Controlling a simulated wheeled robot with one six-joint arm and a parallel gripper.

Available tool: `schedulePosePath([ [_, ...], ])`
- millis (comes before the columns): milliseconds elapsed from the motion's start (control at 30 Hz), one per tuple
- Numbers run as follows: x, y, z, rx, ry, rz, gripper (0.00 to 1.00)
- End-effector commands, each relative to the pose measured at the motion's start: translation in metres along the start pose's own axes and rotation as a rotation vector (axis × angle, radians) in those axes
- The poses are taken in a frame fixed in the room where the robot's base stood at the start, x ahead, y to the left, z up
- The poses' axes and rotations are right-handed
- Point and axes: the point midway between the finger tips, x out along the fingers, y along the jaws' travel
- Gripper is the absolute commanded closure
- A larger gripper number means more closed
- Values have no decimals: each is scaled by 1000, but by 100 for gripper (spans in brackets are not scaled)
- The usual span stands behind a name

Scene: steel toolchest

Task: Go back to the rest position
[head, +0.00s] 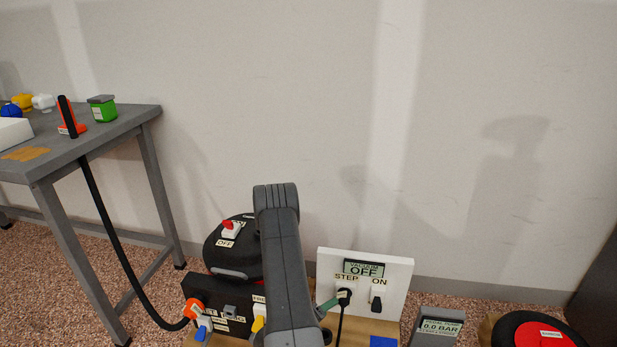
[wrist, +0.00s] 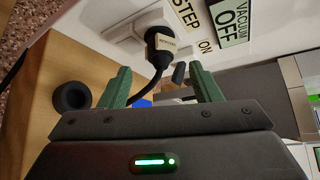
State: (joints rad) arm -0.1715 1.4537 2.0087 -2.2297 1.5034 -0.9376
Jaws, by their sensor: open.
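My gripper (wrist: 162,86) is open, its two green fingers apart and facing the white panel (wrist: 140,14). A black plug (wrist: 166,44) with a small label sits in the panel beneath the STEP sign, and its cable hangs down between the fingers in the wrist view. I cannot tell whether a finger touches the cable. In the head view my arm hides most of the gripper; a green finger (head: 329,304) shows beside the plug. The panel's display (head: 364,269) reads VACUUM OFF, with a black switch under ON.
A black box (head: 217,306) with coloured plugs and a round black machine (head: 232,247) with a red switch stand left of my arm. A grey gauge (head: 436,326) reads 0.0 BAR on the right. A grey table (head: 143,112) stands at left. The space above the panel is clear.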

Motion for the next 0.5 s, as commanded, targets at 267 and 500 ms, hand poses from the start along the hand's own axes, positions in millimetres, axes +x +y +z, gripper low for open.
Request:
schedulePosePath([
  [267, 43, 2, -1, 3, 2, -3, 42],
  [500, 69, 0, -5, -5, 1, 3, 42],
])
